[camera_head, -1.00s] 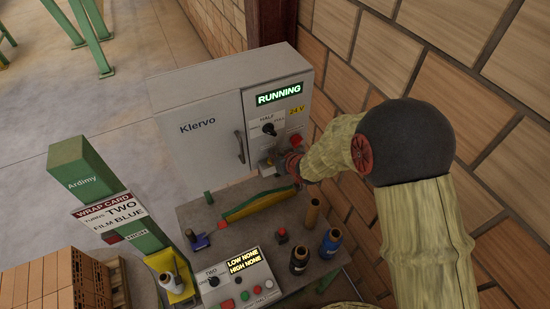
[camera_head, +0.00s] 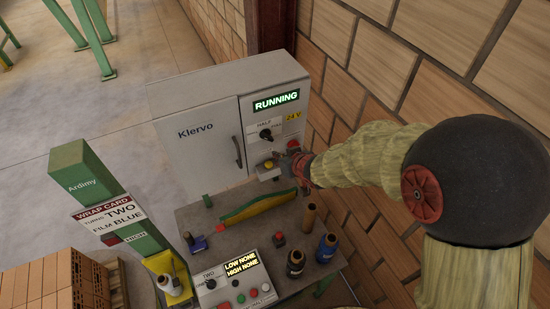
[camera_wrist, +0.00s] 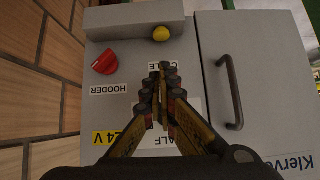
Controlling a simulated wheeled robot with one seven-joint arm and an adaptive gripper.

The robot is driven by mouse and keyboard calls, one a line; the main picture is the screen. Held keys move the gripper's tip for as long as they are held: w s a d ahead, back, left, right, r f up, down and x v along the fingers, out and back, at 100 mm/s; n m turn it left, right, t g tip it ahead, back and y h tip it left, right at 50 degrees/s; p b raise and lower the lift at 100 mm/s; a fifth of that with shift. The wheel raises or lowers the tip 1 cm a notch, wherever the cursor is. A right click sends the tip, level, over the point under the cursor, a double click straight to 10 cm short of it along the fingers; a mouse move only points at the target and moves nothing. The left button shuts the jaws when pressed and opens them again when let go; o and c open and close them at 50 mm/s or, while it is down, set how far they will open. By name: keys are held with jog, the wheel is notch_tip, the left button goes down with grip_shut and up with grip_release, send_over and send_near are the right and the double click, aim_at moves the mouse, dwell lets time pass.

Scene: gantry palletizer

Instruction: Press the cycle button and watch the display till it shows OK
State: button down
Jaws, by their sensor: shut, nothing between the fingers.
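The grey Klervo cabinet (camera_head: 200,135) has a lit display (camera_head: 276,101) that reads RUNNING in green. The yellow button (camera_head: 268,164) sits low on its panel. In the wrist view the yellow button (camera_wrist: 161,33) stands beyond my fingertips, by a partly hidden label ending in "LE". My gripper (camera_wrist: 164,70) is shut and empty, in front of the panel and apart from the button in the picture. In the head view my gripper (camera_head: 291,160) is just right of the button. The display is out of the wrist view.
A red HOODER knob (camera_wrist: 105,63) and a black HALF selector (camera_head: 266,134) are close to the button. A table (camera_head: 235,235) below holds bottles and a control box (camera_head: 238,282) reading LOW NONE, HIGH NONE. A brick wall (camera_head: 400,85) is at the right.

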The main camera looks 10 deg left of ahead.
jog(key=shift+v, duration=1.4)
jog(key=shift+d, duration=0.15)
jog(key=s+d+f+m+g+h+b, duration=0.1)
jog(key=s+d+f+m+h+b, duration=0.2)
jog(key=s+d+b, duration=0.9)
jog(key=s+d+f+m+g+h+b, duration=0.1)
jog(key=s+d+f+m+h+b, duration=0.1)
jog(key=s+d+f+b, duration=0.6)
jog(key=s+d+m+b, duration=0.1)
jog(key=s+d+b, duration=0.4)
jog(key=b, duration=0.5)
jog(key=shift+s+f+m+h, duration=0.15)
jog(key=shift+s+m+h, duration=0.2)
jog(key=shift+s, duration=0.6)
